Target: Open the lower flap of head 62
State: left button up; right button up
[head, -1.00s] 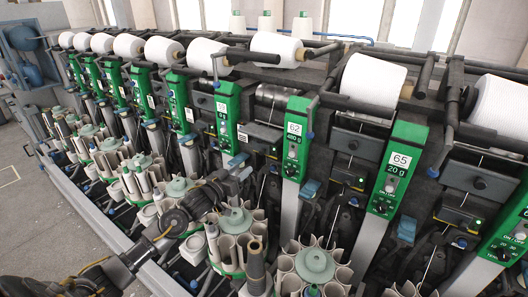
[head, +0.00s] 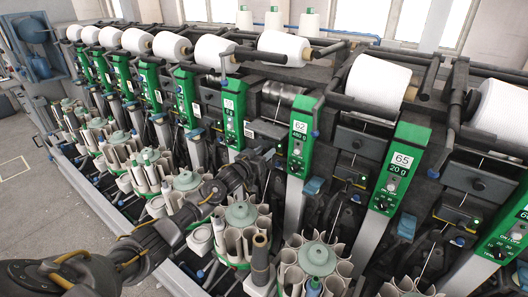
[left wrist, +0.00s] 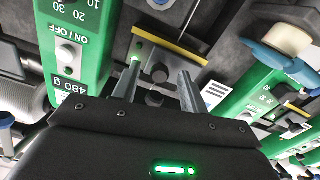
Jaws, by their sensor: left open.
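Head 62 has a green panel (head: 299,136) marked 62 and 480 g, right of centre in the head view. In the left wrist view its panel (left wrist: 72,45) stands at the left, with the lettering upside down. Beside it is a dark block (left wrist: 160,62) with a yellow strip and round dark knobs; I cannot tell for certain which part is the lower flap. My left gripper (head: 262,160) is left of the panel in the head view. In the wrist view its fingers (left wrist: 158,90) are apart and empty, pointing at the block. My right gripper is not in view.
Head 65's green panel (head: 402,165) stands to the right. White yarn cones (head: 378,84) line the top. Bobbin magazines (head: 317,262) stand below, close to my left arm. A neighbouring green panel (left wrist: 255,95) is right of the fingers in the wrist view. Open floor lies at left.

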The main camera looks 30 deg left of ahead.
pick_arm(q)
grip_shut()
dwell(0.3)
